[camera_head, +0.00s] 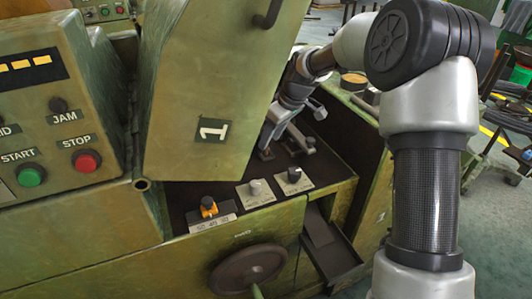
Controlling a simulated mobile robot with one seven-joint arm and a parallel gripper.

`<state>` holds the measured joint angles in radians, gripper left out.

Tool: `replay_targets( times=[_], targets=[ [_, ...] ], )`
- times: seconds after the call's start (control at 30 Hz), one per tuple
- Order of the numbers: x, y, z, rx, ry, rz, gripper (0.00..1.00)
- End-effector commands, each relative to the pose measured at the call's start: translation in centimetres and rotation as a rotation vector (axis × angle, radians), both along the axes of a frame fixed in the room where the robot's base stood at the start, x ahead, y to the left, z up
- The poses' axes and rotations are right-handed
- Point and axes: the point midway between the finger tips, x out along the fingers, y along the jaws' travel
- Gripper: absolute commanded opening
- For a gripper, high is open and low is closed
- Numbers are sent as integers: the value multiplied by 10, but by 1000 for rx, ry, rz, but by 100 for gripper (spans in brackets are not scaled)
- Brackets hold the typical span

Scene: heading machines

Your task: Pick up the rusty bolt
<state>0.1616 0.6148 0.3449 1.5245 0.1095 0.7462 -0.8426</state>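I cannot make out a rusty bolt in this view. My gripper (284,122) reaches down into the dark recess of the green machine (100,240), behind the raised green cover marked 1 (215,75). The cover hides part of it. Small grey metal parts show around its lower end, and I cannot tell fingers from machine parts there. Whether the gripper is open or holds anything is not clear.
Below the recess are an orange knob (208,206), two dial knobs (255,187) (294,174), a handwheel (248,268) and a sloping chute (330,250). A control panel (45,120) stands at left. A round container (354,80) sits behind my arm.

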Motion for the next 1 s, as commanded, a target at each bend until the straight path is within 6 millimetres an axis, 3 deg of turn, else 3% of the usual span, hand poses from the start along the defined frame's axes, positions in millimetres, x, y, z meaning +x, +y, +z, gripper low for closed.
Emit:
replay_targets(
  times=[0.23, 0.53, 0.77, 1.0],
  targets=[
    [11, 8, -38, -1, 2, 2, 40],
    [13, 10, -43, -1, 0, 1, 40],
    [13, 10, -42, 0, 1, 0, 1],
    [13, 10, -42, -1, 1, 0, 0]
  ],
)
